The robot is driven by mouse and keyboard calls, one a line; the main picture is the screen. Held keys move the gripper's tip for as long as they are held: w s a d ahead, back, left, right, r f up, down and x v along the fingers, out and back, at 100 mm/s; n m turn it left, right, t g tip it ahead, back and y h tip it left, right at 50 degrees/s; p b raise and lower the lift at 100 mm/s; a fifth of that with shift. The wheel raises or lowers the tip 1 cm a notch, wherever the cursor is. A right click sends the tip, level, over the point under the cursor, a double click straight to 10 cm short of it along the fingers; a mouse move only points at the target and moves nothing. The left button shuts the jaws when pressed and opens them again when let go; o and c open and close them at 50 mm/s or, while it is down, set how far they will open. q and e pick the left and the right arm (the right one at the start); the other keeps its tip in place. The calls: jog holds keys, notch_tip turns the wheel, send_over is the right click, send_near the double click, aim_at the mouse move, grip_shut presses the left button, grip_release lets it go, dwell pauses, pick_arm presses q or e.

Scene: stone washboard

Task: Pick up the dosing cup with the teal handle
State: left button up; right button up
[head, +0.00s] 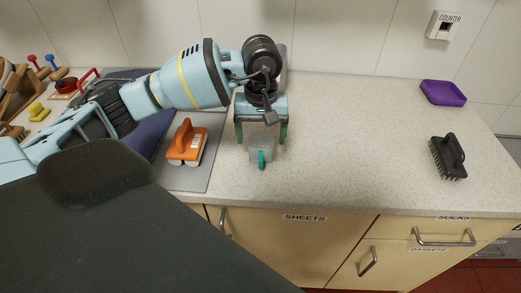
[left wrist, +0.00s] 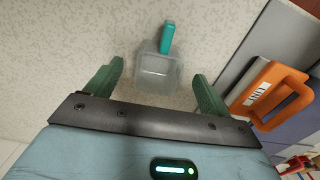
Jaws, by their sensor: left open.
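The dosing cup (head: 262,148) is a clear, squarish cup with a teal handle, standing on the speckled counter near its front edge. In the head view its handle points to the front edge. It also shows in the left wrist view (left wrist: 158,72), with the teal handle at its far side. My left gripper (head: 262,135) is open and empty, its green fingers pointing down just behind and around the cup's width. In the left wrist view the cup lies ahead of and between the fingertips (left wrist: 158,80), apart from both. My right gripper is not in view.
An orange-handled tool (head: 186,145) lies on a grey mat (head: 205,180) left of the cup. A black brush (head: 447,157) and a purple tray (head: 443,92) are at the right. The counter (head: 350,140) between cup and brush is clear.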

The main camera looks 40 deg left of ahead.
aim_at(261, 143)
pick_arm(q)
jog(key=shift+w+f, duration=0.1)
jog(key=shift+f, duration=1.5)
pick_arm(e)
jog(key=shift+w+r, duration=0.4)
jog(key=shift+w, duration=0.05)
pick_arm(q)
jog(key=c, duration=1.1)
jog(key=shift+o, duration=0.2)
jog(key=shift+r, duration=0.45)
notch_tip(261, 143, up, 2)
jog(key=shift+r, duration=0.15)
jog(key=s+a+r+b, duration=0.1)
jog(key=s, duration=0.7)
jog(key=s+a+b, duration=0.1)
jog(key=s+a, duration=0.1)
jog(key=s, duration=0.5)
jog(key=shift+s+a+r, duration=0.3)
jog(key=shift+s+r, duration=0.05)
jog(key=shift+r, duration=0.05)
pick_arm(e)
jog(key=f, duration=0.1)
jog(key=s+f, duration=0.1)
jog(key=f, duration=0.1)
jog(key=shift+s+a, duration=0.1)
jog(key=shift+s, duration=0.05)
